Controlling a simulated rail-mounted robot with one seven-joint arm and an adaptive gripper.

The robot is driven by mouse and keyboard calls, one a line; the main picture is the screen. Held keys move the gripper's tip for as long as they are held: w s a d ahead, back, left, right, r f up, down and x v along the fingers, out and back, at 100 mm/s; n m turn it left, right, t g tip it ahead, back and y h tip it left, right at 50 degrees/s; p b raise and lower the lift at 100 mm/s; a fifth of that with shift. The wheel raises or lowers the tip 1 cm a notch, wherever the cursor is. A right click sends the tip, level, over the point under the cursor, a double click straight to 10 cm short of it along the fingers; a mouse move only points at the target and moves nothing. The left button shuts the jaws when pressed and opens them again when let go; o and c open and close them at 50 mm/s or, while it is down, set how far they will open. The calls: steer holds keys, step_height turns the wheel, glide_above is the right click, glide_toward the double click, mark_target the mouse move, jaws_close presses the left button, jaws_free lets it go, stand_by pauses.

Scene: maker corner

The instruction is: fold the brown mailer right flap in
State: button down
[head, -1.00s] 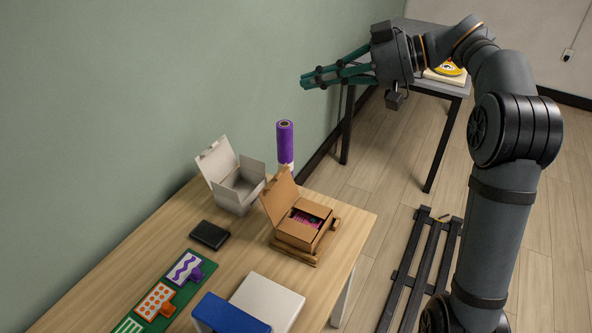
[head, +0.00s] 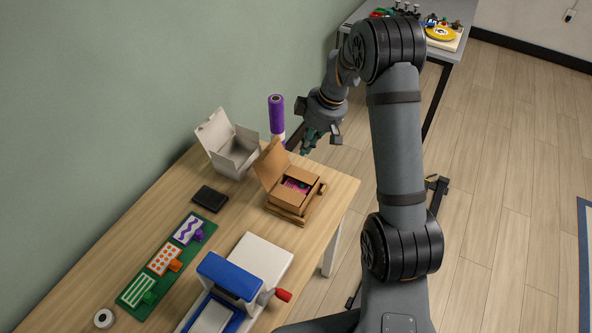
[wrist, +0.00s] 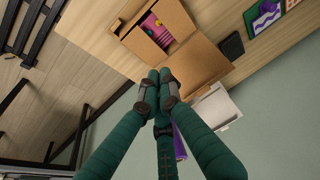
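The brown mailer (head: 284,205) is an open cardboard box near the table's right edge, with pink contents showing inside. Its lid (head: 270,164) stands up at the back left. A side flap (head: 318,190) seems to stick up at its right side; its exact angle is hard to tell. In the wrist view the mailer (wrist: 138,44) is at the top, its lid (wrist: 198,62) just beyond my fingertips. My gripper (head: 308,148) is above and behind the mailer, pointing down, apart from it. In the wrist view its green fingers (wrist: 160,76) are together with nothing between them.
A white open box (head: 232,158) and a purple roll (head: 277,115) stand behind the mailer. A black wallet-like item (head: 210,198), a green board with cards (head: 166,262) and a blue-and-white press (head: 232,277) lie nearer. Bare tabletop (head: 235,222) lies left of the mailer.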

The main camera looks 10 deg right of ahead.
steer(key=p, duration=0.2)
glide_above(298, 179)
step_height(298, 179, down, 9)
steer(key=shift+w+f, duration=0.1)
steer(key=shift+f, duration=1)
steer(key=b+x, duration=0.2)
steer(key=b, duration=0.3)
steer(key=shift+s+d, duration=0.1)
steer(key=shift+s, duration=0.2)
steer(key=shift+s+b, duration=0.15)
steer(key=shift+b, duration=0.5)
steer(key=shift+s+r, duration=0.1)
steer(key=shift+r, duration=0.05)
steer(key=shift+r, duration=0.15)
